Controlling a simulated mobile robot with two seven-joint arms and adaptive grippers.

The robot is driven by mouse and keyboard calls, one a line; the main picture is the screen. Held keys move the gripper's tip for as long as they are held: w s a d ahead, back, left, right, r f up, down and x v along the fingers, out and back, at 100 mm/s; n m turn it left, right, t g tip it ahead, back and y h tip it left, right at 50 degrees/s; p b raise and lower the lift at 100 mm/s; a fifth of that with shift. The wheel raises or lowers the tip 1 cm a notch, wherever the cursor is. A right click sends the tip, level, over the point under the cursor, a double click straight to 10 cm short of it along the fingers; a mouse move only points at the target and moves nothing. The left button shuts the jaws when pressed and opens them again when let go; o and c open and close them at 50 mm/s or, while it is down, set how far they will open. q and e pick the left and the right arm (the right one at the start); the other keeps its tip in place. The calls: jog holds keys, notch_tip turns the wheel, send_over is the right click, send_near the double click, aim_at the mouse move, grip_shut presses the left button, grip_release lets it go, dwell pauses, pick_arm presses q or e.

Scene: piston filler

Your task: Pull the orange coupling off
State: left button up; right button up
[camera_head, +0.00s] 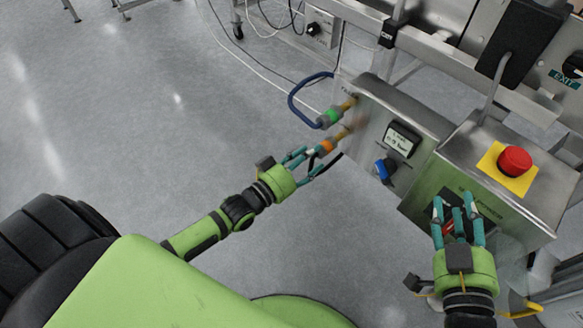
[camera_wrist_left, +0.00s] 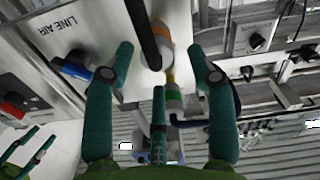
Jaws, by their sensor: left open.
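The orange coupling (camera_head: 326,146) sits on a brass fitting at the left side of the steel panel. In the left wrist view the orange coupling (camera_wrist_left: 166,54) lies between my fingertips, with a black hose in front of part of it. My left gripper (camera_head: 305,163) is open just in front of the coupling; its fingers (camera_wrist_left: 160,62) stand apart on either side. I cannot tell whether any finger touches it. My right gripper (camera_head: 456,205) has its fingers spread in front of the control box, apart from the coupling.
A green coupling (camera_head: 331,117) with a blue hose (camera_head: 296,100) sits close beside the orange one. The floor (camera_head: 130,120) to the left is clear.

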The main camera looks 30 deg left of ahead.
pick_arm(q)
jog(key=v, duration=0.7)
jog(key=shift+s+a+r, duration=0.1)
